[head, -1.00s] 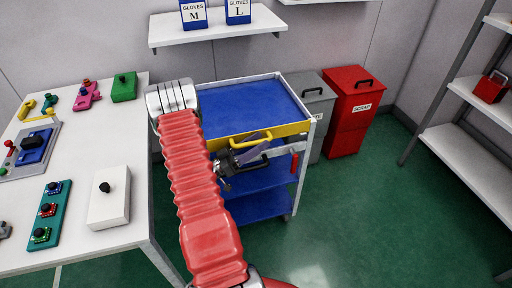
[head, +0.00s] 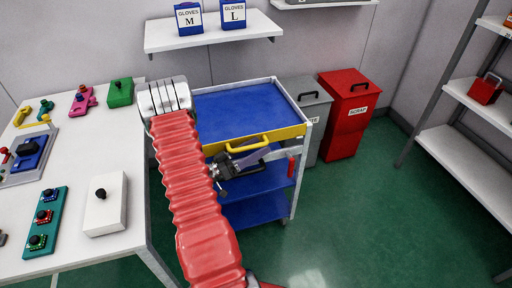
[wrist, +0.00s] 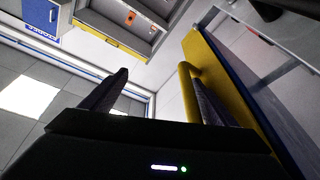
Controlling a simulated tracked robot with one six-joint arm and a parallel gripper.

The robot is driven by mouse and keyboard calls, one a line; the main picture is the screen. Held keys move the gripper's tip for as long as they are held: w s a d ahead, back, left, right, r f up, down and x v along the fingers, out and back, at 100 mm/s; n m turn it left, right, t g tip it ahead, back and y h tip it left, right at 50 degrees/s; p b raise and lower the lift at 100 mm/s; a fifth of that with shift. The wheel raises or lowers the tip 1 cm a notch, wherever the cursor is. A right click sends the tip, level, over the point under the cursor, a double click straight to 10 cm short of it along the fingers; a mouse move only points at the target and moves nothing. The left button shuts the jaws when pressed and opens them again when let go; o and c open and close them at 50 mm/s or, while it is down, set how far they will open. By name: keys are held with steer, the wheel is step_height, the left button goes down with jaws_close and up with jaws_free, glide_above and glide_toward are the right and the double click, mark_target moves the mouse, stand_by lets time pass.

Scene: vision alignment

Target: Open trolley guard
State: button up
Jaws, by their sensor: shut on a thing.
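The trolley (head: 230,110) has blue shelves. Its yellow guard (head: 287,133) runs along the front of the top shelf, upright as far as I can tell, with a yellow handle (head: 248,143) on it. My gripper (head: 262,155) is at the handle, just below the guard's lower edge; my red arm hides the trolley's left side. The guard (wrist: 225,95) shows beside that finger.
A red part (head: 291,165) is on the trolley's right side. Grey (head: 312,115) and red (head: 345,125) bins stand right of it. A white table (head: 85,160) with several devices is at left. Green floor (head: 360,220) is clear at front right.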

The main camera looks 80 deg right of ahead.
steer(key=o, duration=0.4)
steer(key=shift+s+a+r+v, duration=0.15)
steer(key=shift+a+v, duration=0.1)
steer(key=shift+v, duration=1.6)
steer(key=shift+s+a+r+v, duration=0.15)
steer(key=shift+a+r+v, duration=0.1)
steer(key=shift+v, duration=1.6)
steer(key=shift+s+a+r+v, duration=0.15)
steer(key=shift+a+v, duration=0.1)
steer(key=shift+v, duration=1.6)
steer(key=shift+w+a+f, duration=0.1)
steer(key=shift+w+a, duration=0.1)
steer(key=shift+a, duration=0.1)
steer(key=c, duration=1.2)
steer(key=shift+w+a+f, duration=0.25)
steer(key=shift+w+a, duration=0.15)
steer(key=shift+a, duration=0.2)
steer(key=shift+c, duration=0.3)
